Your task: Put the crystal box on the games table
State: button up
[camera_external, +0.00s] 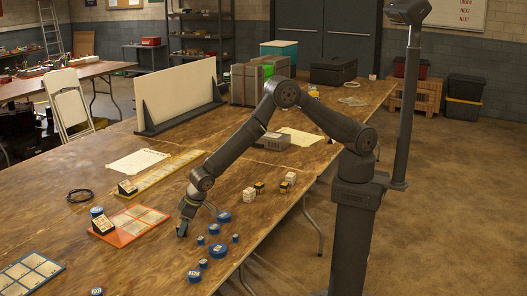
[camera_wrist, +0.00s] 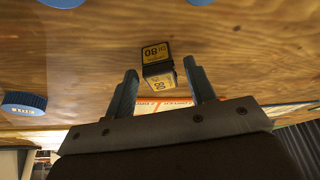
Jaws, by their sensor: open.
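My gripper (camera_external: 183,231) is low over the wooden table (camera_external: 160,240), near several blue round pieces. In the wrist view its two fingers (camera_wrist: 160,88) are apart with nothing clamped. A black and yellow box (camera_wrist: 157,65) marked "80" shows in the gap between the fingers, seemingly beyond them. I cannot read which box is the crystal one.
Blue round pieces (camera_external: 219,250) lie around the gripper; one shows in the wrist view (camera_wrist: 24,103). Small white (camera_external: 250,194) and black-yellow cubes (camera_external: 259,187) stand to the right. A blue-edged board (camera_external: 32,272) lies front left. A white panel (camera_external: 180,92) stands behind.

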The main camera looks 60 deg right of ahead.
jog(key=v, duration=1.1)
jog(key=shift+s+r, duration=0.2)
jog(key=x, duration=1.2)
jog(key=shift+w+f, duration=0.15)
notch_tip(320, 180, up, 2)
jog(key=shift+r, duration=0.45)
